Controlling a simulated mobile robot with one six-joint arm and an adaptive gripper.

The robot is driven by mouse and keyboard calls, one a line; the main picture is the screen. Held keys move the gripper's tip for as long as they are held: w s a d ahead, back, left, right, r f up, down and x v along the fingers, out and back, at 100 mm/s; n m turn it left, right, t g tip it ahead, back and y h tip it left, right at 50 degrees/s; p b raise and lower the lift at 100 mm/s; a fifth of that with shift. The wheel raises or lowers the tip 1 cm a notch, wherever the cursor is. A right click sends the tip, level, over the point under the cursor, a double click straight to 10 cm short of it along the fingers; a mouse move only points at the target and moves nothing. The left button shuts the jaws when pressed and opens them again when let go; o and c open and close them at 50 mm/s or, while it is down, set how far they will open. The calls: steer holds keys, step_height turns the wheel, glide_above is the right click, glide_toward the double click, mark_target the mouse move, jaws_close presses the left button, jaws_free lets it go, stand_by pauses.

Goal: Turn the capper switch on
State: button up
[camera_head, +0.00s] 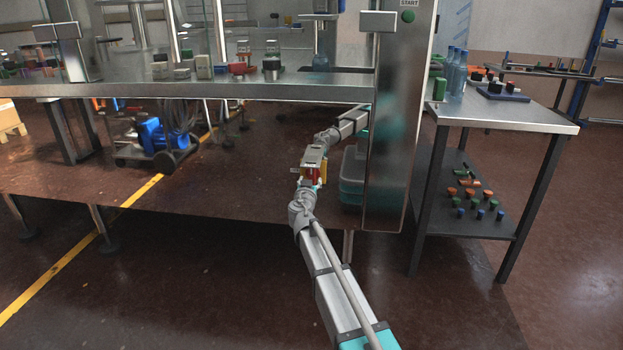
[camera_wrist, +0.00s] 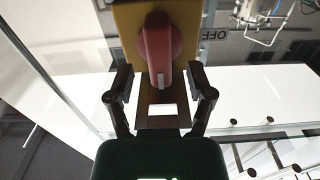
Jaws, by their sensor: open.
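In the wrist view, the capper switch shows as a red knob (camera_wrist: 158,45) on a yellow plate (camera_wrist: 128,18). The knob's long axis runs nearly upright in the picture, with a pale mark at its lower end. My gripper (camera_wrist: 160,82) is open, one dark finger on each side of the knob's lower end. Gaps show between knob and fingers; I cannot tell how far the tips are from the plate. An upside-down "OFF" label (camera_wrist: 215,35) shows right of the plate. In the head view a small red and yellow part shows by my arm; the fingers cannot be made out there.
A steel column (camera_head: 398,150) stands right of my arm, with teal bins (camera_head: 352,185) beside it. A steel counter (camera_head: 200,88) runs above on the left. A side table (camera_head: 510,112) holds bottles and small parts. The floor in front is clear.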

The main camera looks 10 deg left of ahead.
steer(key=s, duration=0.8)
steer(key=shift+a, duration=0.15)
steer(key=shift+s, duration=0.1)
steer(key=s+d+f+m+g+h+p, duration=0.1)
steer(key=s+d+f+m+g+h, duration=0.25)
steer(key=d, duration=0.75)
steer(key=s+d+f+g+h, duration=0.2)
steer(key=s+d+f+g, duration=0.35)
steer(key=d, duration=0.65)
steer(key=s+d+f+n+g+y, duration=0.1)
steer(key=s+d+f+g+y, duration=0.15)
steer(key=s, duration=0.45)
steer(key=s+d+f+n+g+y+p, duration=0.1)
steer(key=s+f+n+g, duration=0.15)
steer(key=s, duration=0.45)
steer(key=s+d+f+g+y, duration=0.2)
steer(key=s+f+g, duration=0.15)
steer(key=s, duration=0.35)
step_height(320, 180, up, 39)
steer(key=p, duration=3.8)
steer(key=shift+a+n+y, duration=0.15)
steer(key=shift+n+y, duration=0.15)
steer(key=shift+g, duration=0.25)
